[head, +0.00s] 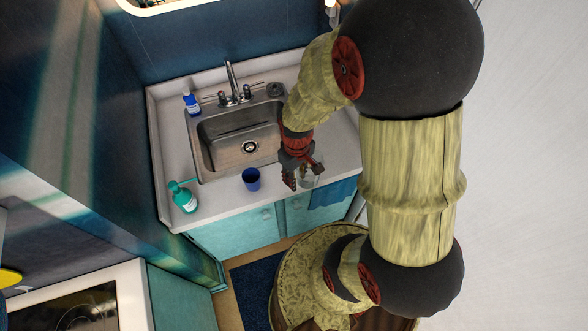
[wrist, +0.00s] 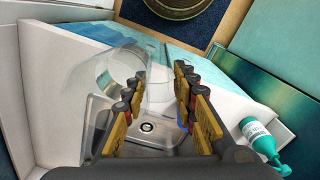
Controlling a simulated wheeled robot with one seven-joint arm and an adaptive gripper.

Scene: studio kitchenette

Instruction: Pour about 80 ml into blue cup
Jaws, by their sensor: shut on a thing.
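The blue cup (head: 251,180) stands upright on the counter in front of the sink, to the left of my gripper in the head view. My gripper (head: 302,174) is over the front of the counter, right of the cup, shut on a clear transparent container (head: 311,180). In the wrist view the clear container (wrist: 104,74) shows at the left of my gripper (wrist: 157,88) and between its fingers. Its contents and level cannot be made out. A bit of blue shows behind the right finger; I cannot tell what it is.
A steel sink (head: 213,160) with a faucet (head: 233,84) lies behind the cup. A teal pump bottle (head: 186,200) stands at the counter's left front. A blue bottle (head: 191,103) stands at the back left. A blue towel (head: 333,198) hangs at the counter's front.

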